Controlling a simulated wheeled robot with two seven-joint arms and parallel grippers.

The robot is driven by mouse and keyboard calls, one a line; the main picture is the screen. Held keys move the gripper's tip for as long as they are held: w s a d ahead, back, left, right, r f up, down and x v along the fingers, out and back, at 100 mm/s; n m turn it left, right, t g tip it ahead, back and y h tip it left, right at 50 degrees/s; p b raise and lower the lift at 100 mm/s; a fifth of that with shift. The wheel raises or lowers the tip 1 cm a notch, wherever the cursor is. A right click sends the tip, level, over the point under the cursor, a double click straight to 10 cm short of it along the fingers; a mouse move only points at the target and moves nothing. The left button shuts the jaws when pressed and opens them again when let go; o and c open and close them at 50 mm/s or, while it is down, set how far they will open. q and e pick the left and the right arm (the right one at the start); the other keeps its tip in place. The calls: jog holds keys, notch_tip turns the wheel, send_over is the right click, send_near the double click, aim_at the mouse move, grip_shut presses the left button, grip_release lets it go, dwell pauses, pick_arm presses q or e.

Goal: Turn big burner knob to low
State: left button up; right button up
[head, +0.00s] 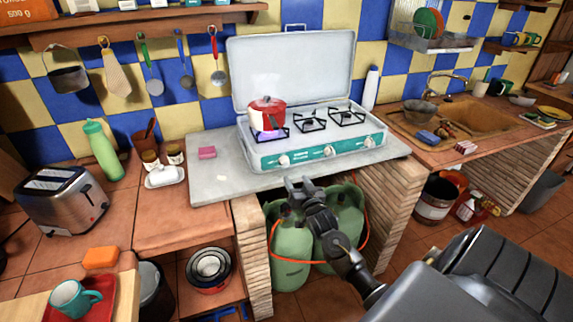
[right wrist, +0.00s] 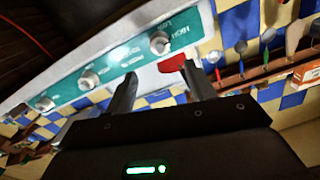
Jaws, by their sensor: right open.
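The stove (head: 330,147) has a teal front panel with several white knobs. The left knob (head: 284,160) sits below the lit burner (head: 270,134), whose purple-blue flame burns under a red pot (head: 267,115). My right gripper (head: 300,184) is in front of and slightly below the panel's left part. In the right wrist view, which looks tilted over, my right gripper (right wrist: 158,72) is open and empty. That left knob (right wrist: 160,43) lies ahead of the fingers, apart from them, near "HIGH" and "LOW" lettering. Which knob is the big burner's is not readable. My left gripper is not in view.
The stove stands on a grey slab (head: 212,179) with a pink sponge (head: 207,153). Green gas bottles (head: 291,255) with an orange hose stand below. A toaster (head: 62,197) is at left, a sink (head: 478,116) at right. The raised stove lid (head: 290,68) stands behind.

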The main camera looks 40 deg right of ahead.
aim_at(287, 166)
jog(key=p+x, duration=0.1)
jog(key=x, duration=0.9)
jog(key=shift+w+d, duration=0.15)
jog(key=shift+w, duration=0.05)
jog(key=shift+c, duration=0.3)
jog(key=c, duration=0.9)
